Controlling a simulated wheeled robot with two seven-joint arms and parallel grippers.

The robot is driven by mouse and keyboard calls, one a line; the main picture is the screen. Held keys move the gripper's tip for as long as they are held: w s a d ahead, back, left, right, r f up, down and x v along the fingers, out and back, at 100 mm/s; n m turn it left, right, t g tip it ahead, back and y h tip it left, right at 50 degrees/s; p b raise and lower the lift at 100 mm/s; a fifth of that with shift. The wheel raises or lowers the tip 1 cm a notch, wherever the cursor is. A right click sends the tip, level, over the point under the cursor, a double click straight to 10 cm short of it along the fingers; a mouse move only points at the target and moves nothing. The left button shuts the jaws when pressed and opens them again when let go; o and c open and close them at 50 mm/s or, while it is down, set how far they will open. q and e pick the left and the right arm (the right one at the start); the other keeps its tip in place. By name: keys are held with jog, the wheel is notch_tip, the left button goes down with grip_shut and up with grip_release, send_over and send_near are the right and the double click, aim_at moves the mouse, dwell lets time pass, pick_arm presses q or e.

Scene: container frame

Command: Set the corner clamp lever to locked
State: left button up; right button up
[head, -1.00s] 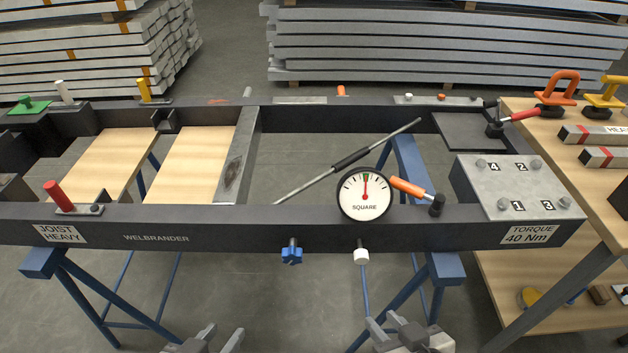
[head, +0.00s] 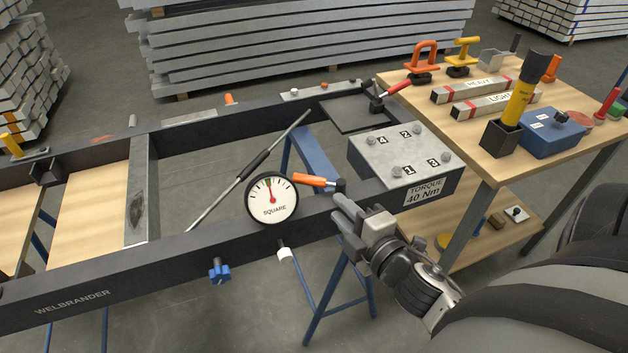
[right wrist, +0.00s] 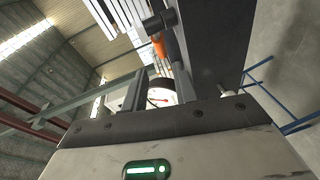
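A red-handled lever (head: 392,92) on a dark pivot sits at the back right corner of the dark frame, its handle pointing up and right. An orange-handled lever (head: 315,180) lies beside the round SQUARE gauge (head: 271,198) on the front rail, its black end to the right. I cannot tell from labels which one is the corner clamp lever. My right gripper (head: 341,213) is open and empty at the front rail, just below and right of the orange lever. In the right wrist view, the orange handle (right wrist: 159,45) and gauge (right wrist: 162,96) show beyond the fingers. My left gripper is out of view.
A grey numbered block (head: 400,155) sits on the frame's right end. A wooden table (head: 480,140) with orange and yellow handles, long boxes and a blue box stands at the right. A blue knob (head: 219,270) and a white knob (head: 284,254) hang below the front rail.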

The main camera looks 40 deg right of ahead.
aim_at(314, 185)
jog(key=w, duration=0.3)
jog(key=w+f, duration=0.1)
jog(key=w, duration=0.6)
jog(key=shift+w+d+f+p, duration=0.15)
jog(key=shift+d+f+p, duration=0.1)
jog(key=shift+d+p, duration=0.15)
